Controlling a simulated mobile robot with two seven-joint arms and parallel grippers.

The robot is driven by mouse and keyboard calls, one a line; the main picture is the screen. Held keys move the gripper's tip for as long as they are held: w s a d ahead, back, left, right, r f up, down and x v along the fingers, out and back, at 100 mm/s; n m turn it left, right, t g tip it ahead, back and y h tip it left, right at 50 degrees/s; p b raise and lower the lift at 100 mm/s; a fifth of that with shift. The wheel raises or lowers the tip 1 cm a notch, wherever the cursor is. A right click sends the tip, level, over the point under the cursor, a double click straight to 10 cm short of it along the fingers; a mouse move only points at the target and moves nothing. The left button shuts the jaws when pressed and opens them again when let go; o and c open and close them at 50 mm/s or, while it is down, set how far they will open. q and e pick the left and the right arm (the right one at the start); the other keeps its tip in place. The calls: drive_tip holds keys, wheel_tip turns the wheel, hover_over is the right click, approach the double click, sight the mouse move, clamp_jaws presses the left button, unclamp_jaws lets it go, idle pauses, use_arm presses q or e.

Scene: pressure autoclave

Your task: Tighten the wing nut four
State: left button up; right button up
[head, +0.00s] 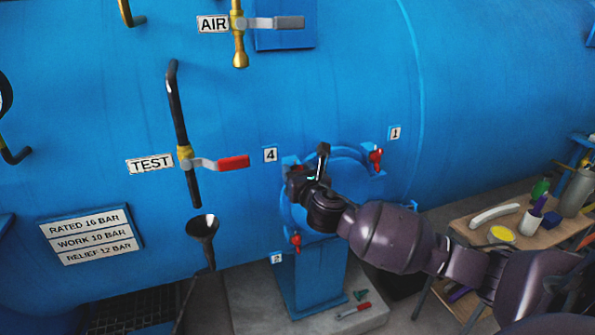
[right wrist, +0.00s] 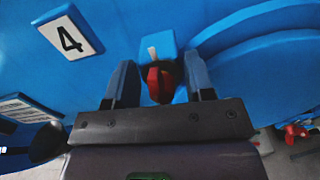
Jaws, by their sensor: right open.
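Wing nut four is the red wing nut (right wrist: 154,84) on a blue lug beside the "4" label (right wrist: 69,40) in the right wrist view. The same label (head: 270,155) shows in the head view, where my gripper hides the nut. My right gripper (right wrist: 160,82) is open, with one finger on each side of the red nut. Gaps show between the nut and both fingers, so it is not gripped. In the head view the right gripper (head: 308,168) is at the upper left edge of the round blue door (head: 345,163). My left gripper is not in view.
Other red wing nuts sit by label 1 (head: 376,158) and at the lower door edge (head: 296,241). A red-handled TEST valve (head: 232,162) and a black funnel (head: 202,228) are to the left. A wooden table (head: 475,210) with tools stands at right.

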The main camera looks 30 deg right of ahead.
clamp_jaws()
